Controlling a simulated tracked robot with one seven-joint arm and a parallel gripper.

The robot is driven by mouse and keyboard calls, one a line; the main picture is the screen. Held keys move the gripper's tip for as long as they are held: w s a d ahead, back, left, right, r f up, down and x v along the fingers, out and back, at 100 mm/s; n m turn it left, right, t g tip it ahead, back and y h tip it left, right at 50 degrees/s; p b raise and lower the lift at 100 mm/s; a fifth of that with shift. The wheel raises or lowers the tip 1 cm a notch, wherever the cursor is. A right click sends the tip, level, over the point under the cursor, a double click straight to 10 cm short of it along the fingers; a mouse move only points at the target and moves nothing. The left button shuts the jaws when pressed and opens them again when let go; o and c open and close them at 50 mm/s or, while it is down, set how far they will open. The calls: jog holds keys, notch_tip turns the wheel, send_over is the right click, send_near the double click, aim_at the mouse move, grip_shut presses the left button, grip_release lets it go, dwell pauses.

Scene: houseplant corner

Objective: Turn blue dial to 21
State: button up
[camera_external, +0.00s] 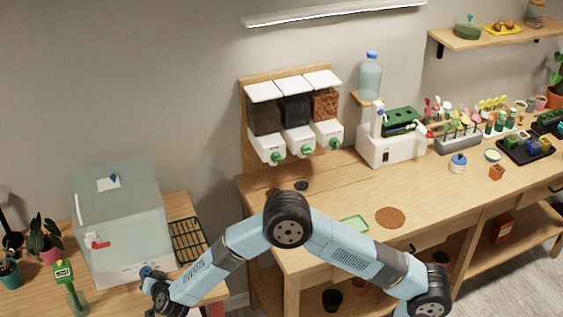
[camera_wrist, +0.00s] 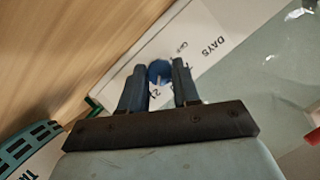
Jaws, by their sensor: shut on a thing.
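The blue dial (camera_wrist: 159,72) sits on a white panel (camera_wrist: 215,35) marked "DAYS", at the lower front of the clear, pale box. My gripper (camera_wrist: 158,76) is shut on the dial, with one dark finger on each side of it. Part of a number shows between the fingers, but the dial's pointer and exact setting cannot be read. In the external view, my gripper (camera_external: 150,276) is at the box's lower right front and largely covers the dial.
The long wooden bench (camera_external: 340,205) is to the right.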

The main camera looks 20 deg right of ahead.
jog(key=shift+d+f, duration=0.1)
jog(key=shift+f, duration=0.05)
jog(key=o, duration=1)
jog(key=shift+o, duration=0.2)
jog(key=shift+s, duration=0.1)
jog(key=v, duration=1.3)
jog(key=shift+s, duration=0.3)
